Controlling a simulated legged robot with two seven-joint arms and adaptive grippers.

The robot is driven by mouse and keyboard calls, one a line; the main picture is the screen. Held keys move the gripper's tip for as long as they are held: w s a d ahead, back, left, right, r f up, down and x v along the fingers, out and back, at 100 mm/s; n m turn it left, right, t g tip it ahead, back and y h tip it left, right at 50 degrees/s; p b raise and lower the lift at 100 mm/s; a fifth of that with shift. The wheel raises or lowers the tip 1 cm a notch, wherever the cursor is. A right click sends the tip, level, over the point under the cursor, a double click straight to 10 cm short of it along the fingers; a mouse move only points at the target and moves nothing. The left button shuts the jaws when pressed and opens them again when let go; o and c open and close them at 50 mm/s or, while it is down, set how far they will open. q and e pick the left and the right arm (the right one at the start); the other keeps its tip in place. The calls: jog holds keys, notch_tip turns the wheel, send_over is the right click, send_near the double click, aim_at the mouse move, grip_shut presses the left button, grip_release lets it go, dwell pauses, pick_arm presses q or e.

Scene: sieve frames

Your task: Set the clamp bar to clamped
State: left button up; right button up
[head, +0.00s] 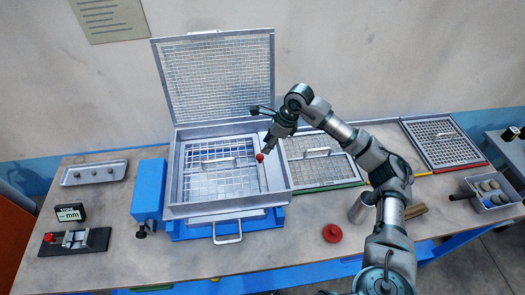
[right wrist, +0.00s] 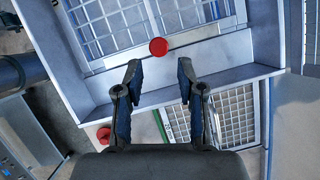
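A red ball-shaped knob (head: 260,157) sits at the right side of the open sieve box, beside the wire screen (head: 222,172). A thin pale bar (right wrist: 205,37) runs along the screen's edge by the knob and looks like the clamp bar; whether it is clamped I cannot tell. My right gripper (head: 262,129) is at the knob, above the box's right wall. In the right wrist view the fingers of the gripper (right wrist: 159,68) are spread and empty, with the knob (right wrist: 158,47) just beyond and between the tips. My left gripper is not in view.
The mesh lid (head: 217,78) stands open behind the box. A framed screen (head: 320,160) lies right of it. A blue block (head: 149,190) stands left. A red round piece (head: 332,233) and a metal cup (head: 361,208) stand at the front right. The front-left table is partly clear.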

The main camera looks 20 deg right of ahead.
jog(key=v, duration=0.5)
jog(key=shift+r, duration=0.15)
